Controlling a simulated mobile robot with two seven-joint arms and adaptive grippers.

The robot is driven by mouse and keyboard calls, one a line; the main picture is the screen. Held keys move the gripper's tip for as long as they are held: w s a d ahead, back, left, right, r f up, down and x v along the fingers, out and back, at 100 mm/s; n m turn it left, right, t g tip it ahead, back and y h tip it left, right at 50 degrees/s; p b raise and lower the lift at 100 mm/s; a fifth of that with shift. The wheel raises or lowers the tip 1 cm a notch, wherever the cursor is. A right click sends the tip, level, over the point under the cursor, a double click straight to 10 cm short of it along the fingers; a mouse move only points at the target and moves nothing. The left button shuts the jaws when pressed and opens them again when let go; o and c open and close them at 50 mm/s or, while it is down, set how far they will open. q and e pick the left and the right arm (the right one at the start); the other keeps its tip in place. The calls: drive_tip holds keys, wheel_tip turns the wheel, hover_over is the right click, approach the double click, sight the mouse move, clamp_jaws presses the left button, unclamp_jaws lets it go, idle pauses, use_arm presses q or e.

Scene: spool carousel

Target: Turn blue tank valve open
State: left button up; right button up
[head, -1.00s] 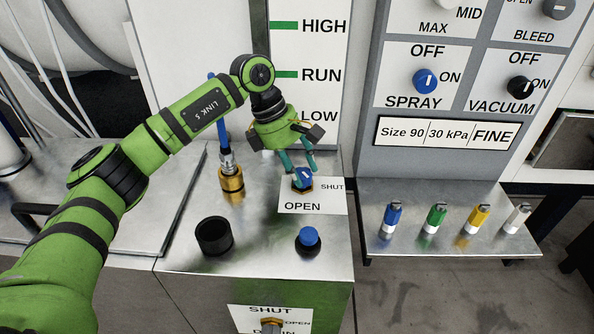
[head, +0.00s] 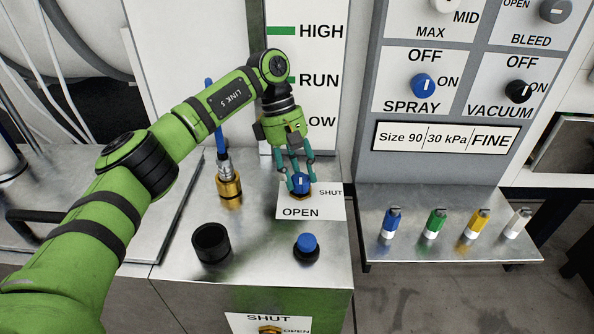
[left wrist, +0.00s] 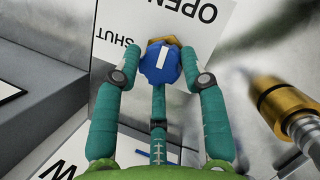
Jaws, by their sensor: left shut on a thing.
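The blue tank valve knob (head: 300,183) stands on a brass base on a white label plate (head: 325,208) marked OPEN at the front and SHUT at the right. My left gripper (head: 300,185) comes down from above with its fingers on both sides of the knob, shut on it. In the left wrist view the blue knob (left wrist: 161,64) sits between the fingertips. Its white mark runs roughly along the OPEN direction, slightly tilted, rather than toward SHUT. The fingers partly hide the knob's sides. My right gripper is not in view.
A brass fitting with a blue hose (head: 229,183) stands left of the valve. A black cup (head: 211,243) and a blue push button (head: 306,244) are in front. Blue, green, yellow and white capped pieces stand on the right shelf (head: 450,248). A level gauge board (head: 325,75) rises behind.

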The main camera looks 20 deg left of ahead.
use_arm(q)
drive_tip(key=shift+s+d+f, duration=0.15)
drive_tip(key=shift+s+d, duration=0.05)
drive_tip(key=shift+d, duration=0.05)
drive_tip(key=o, duration=1.1)
drive_tip(key=shift+s+d, duration=0.1)
drive_tip(key=shift+d, duration=0.05)
drive_tip(key=shift+a+r, duration=0.2)
drive_tip(key=shift+w+a+r, duration=0.1)
drive_tip(key=shift+w+r, duration=0.1)
drive_tip(key=shift+r, duration=0.1)
drive_tip(key=v, duration=0.6)
drive_tip(key=shift+r, duration=0.35)
